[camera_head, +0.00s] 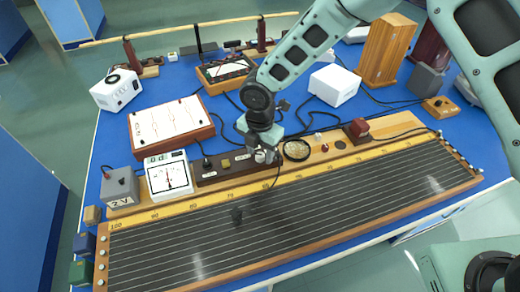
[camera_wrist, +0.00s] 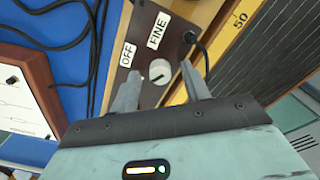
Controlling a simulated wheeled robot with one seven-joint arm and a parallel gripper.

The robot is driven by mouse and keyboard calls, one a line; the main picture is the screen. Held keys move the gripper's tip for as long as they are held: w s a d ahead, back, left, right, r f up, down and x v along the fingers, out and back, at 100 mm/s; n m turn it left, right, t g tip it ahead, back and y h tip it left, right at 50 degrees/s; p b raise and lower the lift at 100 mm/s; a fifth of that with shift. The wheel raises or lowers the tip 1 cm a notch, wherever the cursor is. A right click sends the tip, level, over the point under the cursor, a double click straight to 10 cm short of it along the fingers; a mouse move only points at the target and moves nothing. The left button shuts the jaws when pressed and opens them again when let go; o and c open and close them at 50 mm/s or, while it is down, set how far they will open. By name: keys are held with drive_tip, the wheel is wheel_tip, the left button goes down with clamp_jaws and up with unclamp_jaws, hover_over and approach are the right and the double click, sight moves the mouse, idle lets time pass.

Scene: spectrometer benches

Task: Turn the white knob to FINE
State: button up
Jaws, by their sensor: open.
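The white knob (camera_wrist: 159,69) sits on a dark brown panel (camera_wrist: 172,45) in the wrist view, with a dark line across its face. A FINE label (camera_wrist: 157,30) and an OFF label (camera_wrist: 127,55) lie beside it on the panel. I cannot tell surely which label the dark line points to. My gripper (camera_wrist: 160,71) is open, with one finger on each side of the knob; gaps show between the fingers and the knob. In the head view my gripper (camera_head: 262,154) is over the brown panel (camera_head: 215,178) and largely hides the knob.
A long wire board (camera_head: 300,215) with a scale runs along the bench front. A white meter (camera_head: 170,176) and a grey 2 V box (camera_head: 120,188) stand left of the panel. A coiled wire (camera_head: 296,150) lies right of my gripper. Dark cables cross the blue bench top.

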drive_tip(key=c, duration=1)
